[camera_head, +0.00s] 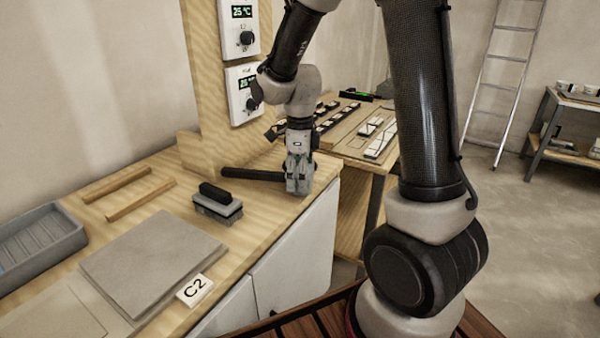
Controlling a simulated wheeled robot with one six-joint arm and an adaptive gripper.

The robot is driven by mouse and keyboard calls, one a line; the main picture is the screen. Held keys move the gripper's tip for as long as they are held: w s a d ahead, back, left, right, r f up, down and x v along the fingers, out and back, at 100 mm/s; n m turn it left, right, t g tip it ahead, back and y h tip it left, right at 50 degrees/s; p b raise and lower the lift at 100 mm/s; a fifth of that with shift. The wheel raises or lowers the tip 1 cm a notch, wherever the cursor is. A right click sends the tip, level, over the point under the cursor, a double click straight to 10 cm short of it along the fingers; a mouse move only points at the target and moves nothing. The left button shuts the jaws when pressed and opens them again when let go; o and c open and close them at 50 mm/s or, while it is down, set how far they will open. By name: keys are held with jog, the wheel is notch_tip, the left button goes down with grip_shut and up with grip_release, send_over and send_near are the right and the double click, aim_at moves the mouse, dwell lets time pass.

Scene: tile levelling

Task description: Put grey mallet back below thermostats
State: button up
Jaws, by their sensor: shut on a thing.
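The mallet (250,174) lies low over the wooden worktop, its dark handle pointing left. Its head is mostly hidden by my gripper (298,184), which is shut on it near the right end of the worktop. I cannot tell whether the mallet touches the wood. Two white thermostats, an upper one (236,12) and a lower one (236,108), are mounted one above the other on an upright wooden panel (203,75). The mallet is below and slightly right of them. My arm covers the right edge of the lower thermostat.
A black-handled block tool (217,205) stands left of the mallet. Two wooden strips (130,196), a grey tile (150,265), a C2 card (195,289) and a grey tray (38,240) lie farther left. Another table (340,145) with tile pieces is behind my gripper. A ladder (505,75) leans at the back.

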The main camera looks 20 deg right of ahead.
jog(key=shift+f, duration=0.5)
dwell(0.3)
jog(key=o, duration=1.5)
jog(key=shift+c, duration=0.2)
